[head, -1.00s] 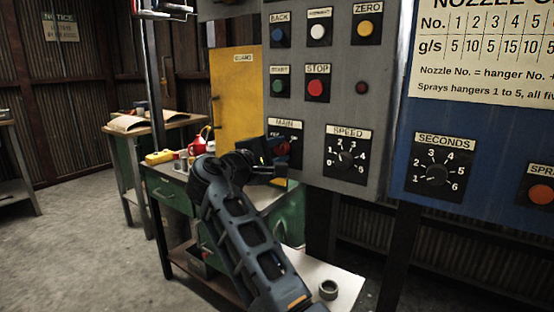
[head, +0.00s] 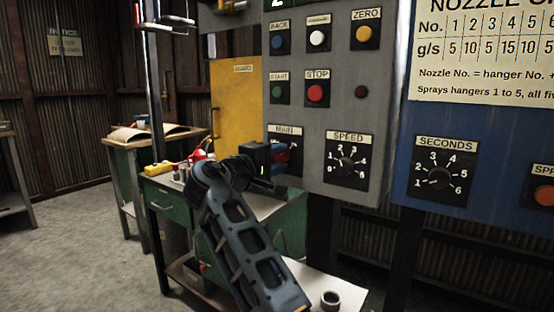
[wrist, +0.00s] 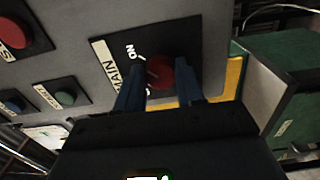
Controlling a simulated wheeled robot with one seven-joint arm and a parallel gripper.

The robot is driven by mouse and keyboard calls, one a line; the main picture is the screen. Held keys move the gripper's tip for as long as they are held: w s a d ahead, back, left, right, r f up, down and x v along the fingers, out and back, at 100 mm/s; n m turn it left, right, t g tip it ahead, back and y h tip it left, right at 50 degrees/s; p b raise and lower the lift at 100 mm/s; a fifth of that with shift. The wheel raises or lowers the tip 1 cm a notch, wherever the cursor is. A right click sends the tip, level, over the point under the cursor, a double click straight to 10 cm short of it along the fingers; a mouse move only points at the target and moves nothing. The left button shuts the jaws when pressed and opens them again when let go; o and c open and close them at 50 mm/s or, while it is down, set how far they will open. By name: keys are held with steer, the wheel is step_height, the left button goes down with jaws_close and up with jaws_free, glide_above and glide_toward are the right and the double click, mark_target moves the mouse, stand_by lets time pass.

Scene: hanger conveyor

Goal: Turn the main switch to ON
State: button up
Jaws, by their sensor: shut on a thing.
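The main switch is a red knob (wrist: 160,72) on a black plate labelled MAIN (head: 285,130), low on the left of the grey control panel. In the wrist view, the ON mark (wrist: 131,50) shows on the plate above and left of the knob. My gripper (wrist: 160,88) is shut on the red knob, with one dark blue finger on each side. In the head view my gripper (head: 274,158) is at the plate and covers most of it. The knob's pointing direction is unclear, and the other position label is hidden.
The panel also carries a SPEED dial (head: 347,164) just right of the switch. Above are a green START button (head: 279,91) and red STOP button (head: 318,93). A dark small lamp (head: 362,92) sits beside STOP. A green workbench (head: 290,228) stands below.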

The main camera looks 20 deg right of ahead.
steer(key=shift+f, duration=0.1)
steer(key=o, duration=1)
steer(key=shift+v, duration=3.95)
